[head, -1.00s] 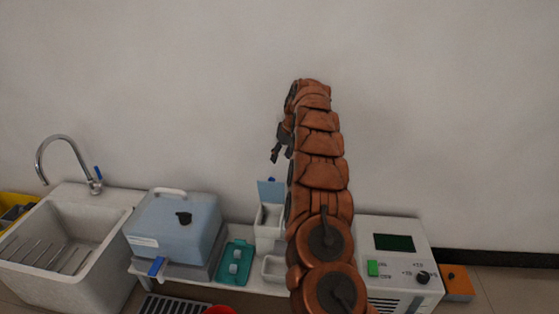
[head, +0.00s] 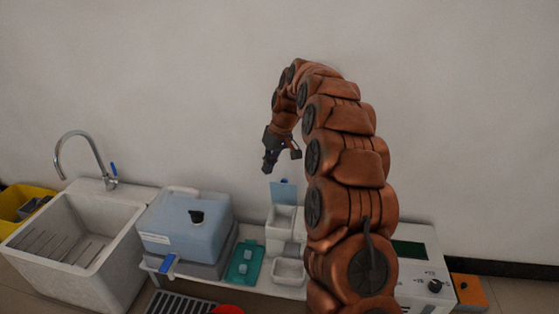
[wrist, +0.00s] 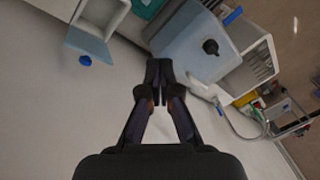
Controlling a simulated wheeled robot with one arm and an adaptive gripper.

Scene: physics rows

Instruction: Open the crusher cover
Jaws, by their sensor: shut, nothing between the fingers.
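A small white box (head: 280,222), which looks like the crusher, stands on the white bench in the head view. Its pale blue cover (head: 284,193) stands up at the back of the box, raised off the open top. A blue knob sits on the cover's far side. The wrist view shows the cover (wrist: 88,43) and the knob (wrist: 85,60) at upper left. My gripper (head: 268,167) hangs in the air above and slightly left of the cover, pointing down, apart from it. In the wrist view my gripper (wrist: 159,70) has its fingertips together, with nothing between them.
A blue container (head: 185,225) with a black cap stands to the left, and the sink (head: 85,225) with its tap is beyond it. A teal tray (head: 244,262) and a small white tray (head: 289,272) lie nearby. A white device (head: 425,262) stands right.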

